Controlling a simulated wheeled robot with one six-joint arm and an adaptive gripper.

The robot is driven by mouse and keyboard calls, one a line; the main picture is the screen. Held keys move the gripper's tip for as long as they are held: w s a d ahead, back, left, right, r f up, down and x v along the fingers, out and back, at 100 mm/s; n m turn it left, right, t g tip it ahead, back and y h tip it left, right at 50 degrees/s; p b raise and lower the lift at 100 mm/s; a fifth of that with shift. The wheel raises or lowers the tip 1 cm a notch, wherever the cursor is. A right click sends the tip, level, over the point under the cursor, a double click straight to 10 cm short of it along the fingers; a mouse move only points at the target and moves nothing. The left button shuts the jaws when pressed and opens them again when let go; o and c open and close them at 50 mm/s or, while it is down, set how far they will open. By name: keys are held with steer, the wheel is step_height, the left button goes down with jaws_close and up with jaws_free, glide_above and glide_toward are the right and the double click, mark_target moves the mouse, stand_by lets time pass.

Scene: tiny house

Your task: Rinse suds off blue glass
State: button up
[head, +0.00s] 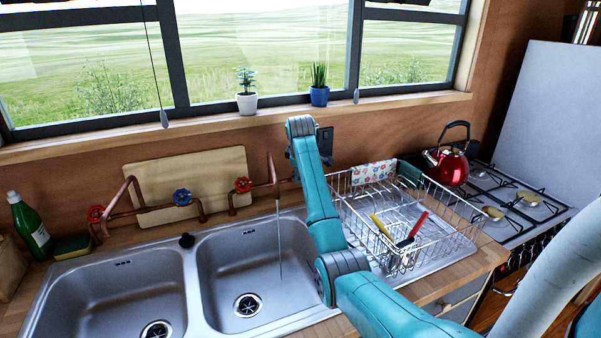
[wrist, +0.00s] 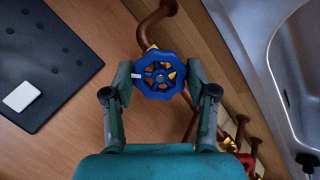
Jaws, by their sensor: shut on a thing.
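My gripper (wrist: 160,80) is shut on a blue valve wheel (wrist: 158,74) on copper piping, with one finger at each side of it in the wrist view. I cannot make out a blue glass in either view.
The left basin (head: 110,300) has its own tap with red and blue wheels (head: 182,197). A wire dish rack (head: 450,235) with utensils stands right of the basins, near a red kettle (head: 449,167). A green bottle (head: 32,230) stands far left. Two potted plants stand on the windowsill.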

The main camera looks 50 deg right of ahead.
steer(key=o, duration=1.2)
steer(key=v, duration=1.2)
steer(key=shift+f, duration=0.1)
